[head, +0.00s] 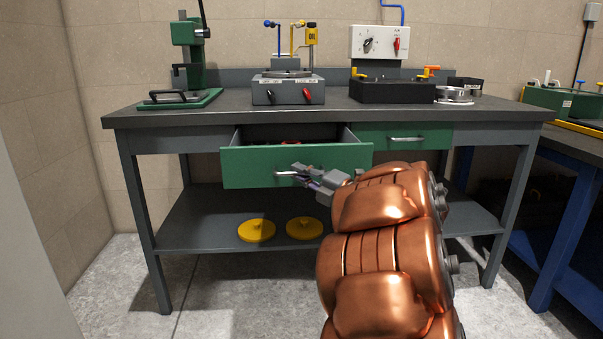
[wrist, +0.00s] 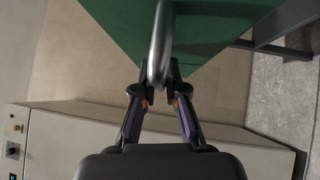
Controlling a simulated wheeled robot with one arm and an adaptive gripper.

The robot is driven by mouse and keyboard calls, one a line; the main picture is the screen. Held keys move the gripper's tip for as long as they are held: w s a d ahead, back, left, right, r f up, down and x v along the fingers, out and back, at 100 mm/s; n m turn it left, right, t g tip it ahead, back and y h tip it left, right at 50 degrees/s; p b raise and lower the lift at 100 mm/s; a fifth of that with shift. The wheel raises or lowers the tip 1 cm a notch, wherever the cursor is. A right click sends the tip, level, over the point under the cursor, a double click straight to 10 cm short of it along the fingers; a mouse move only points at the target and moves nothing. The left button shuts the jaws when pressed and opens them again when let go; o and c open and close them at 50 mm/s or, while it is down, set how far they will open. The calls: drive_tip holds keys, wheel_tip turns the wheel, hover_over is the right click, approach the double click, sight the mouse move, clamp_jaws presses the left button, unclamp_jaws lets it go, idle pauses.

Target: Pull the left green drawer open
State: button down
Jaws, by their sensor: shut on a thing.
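The left green drawer (head: 245,167) is pulled out from under the bench top in the head view, and part of its inside shows with something red in it. Its green front (wrist: 215,40) fills the top of the wrist view. A metal bar handle (wrist: 160,45) is on the front. My gripper (head: 296,174) is at the handle in the head view. In the wrist view my gripper (wrist: 172,72) has its fingertips close together around the handle's bar. The handle's right part is hidden behind my gripper in the head view.
The right green drawer (head: 405,138) is shut. The grey bench (head: 225,118) carries a green press (head: 190,60), a grey device (head: 288,90) and a black box (head: 392,92). Two yellow discs (head: 257,230) lie on the lower shelf (head: 195,225). Floor is clear at front left.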

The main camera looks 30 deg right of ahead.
drive_tip(key=c, duration=1.2)
unclamp_jaws()
drive_tip(key=v, duration=1.2)
drive_tip(key=shift+r, duration=0.1)
